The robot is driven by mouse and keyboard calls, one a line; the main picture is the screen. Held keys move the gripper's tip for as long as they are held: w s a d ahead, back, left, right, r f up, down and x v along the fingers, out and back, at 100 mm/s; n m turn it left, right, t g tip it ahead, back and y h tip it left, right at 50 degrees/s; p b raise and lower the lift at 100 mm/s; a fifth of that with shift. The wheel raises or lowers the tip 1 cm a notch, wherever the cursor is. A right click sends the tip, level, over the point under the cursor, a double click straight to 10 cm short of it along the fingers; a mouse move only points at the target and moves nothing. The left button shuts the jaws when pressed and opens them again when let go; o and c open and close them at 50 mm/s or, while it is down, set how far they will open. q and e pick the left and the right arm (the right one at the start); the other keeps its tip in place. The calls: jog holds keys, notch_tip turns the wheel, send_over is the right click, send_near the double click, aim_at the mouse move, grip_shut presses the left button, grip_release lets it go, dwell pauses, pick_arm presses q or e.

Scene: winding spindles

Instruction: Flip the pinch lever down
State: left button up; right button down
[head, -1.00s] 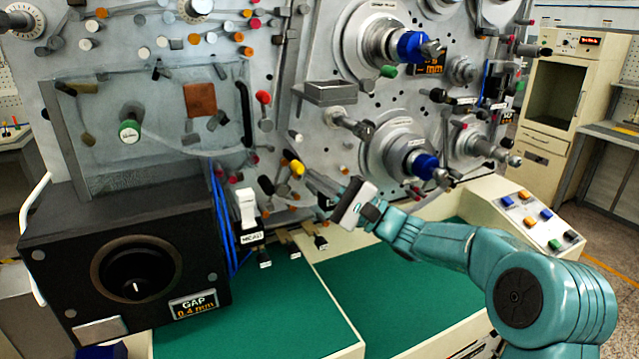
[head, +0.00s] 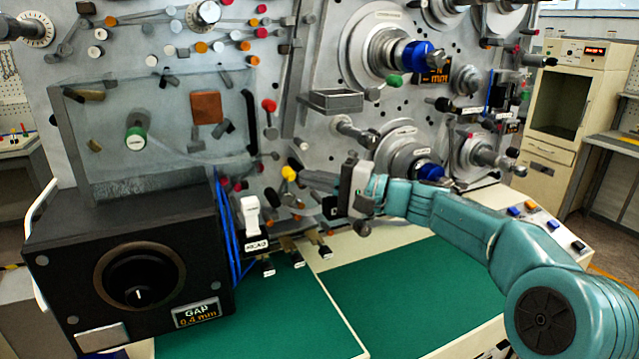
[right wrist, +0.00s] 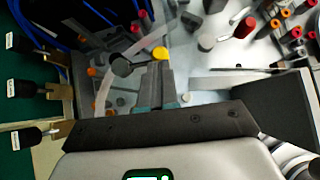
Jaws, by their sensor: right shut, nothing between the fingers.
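A lever with a yellow knob (head: 289,173) stands on the lower part of the machine's grey panel. No label naming it the pinch lever is legible. My right gripper (head: 305,177) is shut and empty, its fingertips just right of the yellow knob. In the right wrist view the yellow knob (right wrist: 160,53) shows just beyond the tips of the shut fingers (right wrist: 157,75). Whether they touch the knob I cannot tell. A lever with a red knob (head: 268,105) stands higher on the panel. My left gripper is out of view.
A black gap gauge box (head: 60,265) stands at lower left, with blue cables (head: 228,235) beside it. A white switch (head: 250,215) and several small black-tipped levers sit below the yellow knob. A grey tray (head: 336,100) juts out above. The green mat (head: 400,290) is clear.

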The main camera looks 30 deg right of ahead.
jog(key=shift+a+r+n+g+h+p, duration=0.2)
jog(key=shift+a+r+n+g+h, duration=0.1)
jog(key=shift+a+n+g+h, duration=0.15)
jog(key=shift+a+r+n+g+h+p, duration=0.25)
jog(key=shift+a+n+h, duration=0.15)
jog(key=shift+n, duration=0.15)
jog(key=shift+a, duration=0.15)
jog(key=shift+w+a, duration=0.1)
jog(key=shift+a, duration=0.25)
